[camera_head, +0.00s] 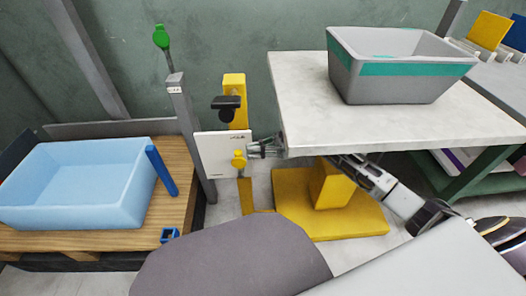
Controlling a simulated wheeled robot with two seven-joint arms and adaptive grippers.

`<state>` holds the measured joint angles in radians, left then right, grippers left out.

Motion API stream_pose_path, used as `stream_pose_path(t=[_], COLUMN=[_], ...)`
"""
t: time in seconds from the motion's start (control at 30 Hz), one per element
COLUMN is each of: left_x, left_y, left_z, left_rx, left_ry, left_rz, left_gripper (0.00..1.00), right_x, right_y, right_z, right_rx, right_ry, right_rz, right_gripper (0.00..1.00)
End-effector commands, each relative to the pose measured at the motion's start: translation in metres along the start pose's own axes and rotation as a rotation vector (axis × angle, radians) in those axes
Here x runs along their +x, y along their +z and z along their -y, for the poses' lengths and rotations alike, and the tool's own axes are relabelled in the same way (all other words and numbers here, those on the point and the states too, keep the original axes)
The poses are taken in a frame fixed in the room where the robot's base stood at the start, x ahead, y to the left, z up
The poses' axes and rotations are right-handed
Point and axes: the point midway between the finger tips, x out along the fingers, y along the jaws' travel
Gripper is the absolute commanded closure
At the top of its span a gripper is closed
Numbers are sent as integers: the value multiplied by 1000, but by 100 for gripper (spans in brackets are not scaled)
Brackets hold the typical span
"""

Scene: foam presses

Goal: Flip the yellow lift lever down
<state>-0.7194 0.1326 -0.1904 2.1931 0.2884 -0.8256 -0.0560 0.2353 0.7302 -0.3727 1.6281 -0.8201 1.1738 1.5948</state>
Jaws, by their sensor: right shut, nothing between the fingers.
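The yellow lift lever (239,157) shows as a small rounded knob on the front of a white panel (212,150). The panel is fixed to a yellow post (235,92). The knob is small in the picture, so the lever's exact angle is hard to tell. My right gripper (255,149) is shut and empty, just right of the knob and close to the panel. I cannot tell whether its fingertips touch the lever. My right arm comes in from the lower right and passes under the edge of the grey-white tabletop (300,100). My left gripper is not in view.
A grey bin with a green band (400,88) stands on the tabletop, above a yellow base (350,222). A black clamp (226,107) sits above the panel. At left, a grey post (187,125), a green-knobbed lever (161,38) and a blue bin (75,211) on a wooden pallet (175,213).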

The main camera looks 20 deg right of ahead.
Motion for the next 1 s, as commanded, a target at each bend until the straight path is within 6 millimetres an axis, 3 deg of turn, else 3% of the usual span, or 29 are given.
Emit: stream_pose_path(t=[0.6,1.0], left_x=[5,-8], left_y=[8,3], left_z=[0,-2], left_rx=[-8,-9], left_ry=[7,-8], left_rz=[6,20], left_gripper=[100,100], right_x=[10,17], right_y=[-1,-5], right_z=[0,-2], right_rx=[0,0], right_ry=[1,0], right_rz=[0,-2], right_gripper=[100,100])
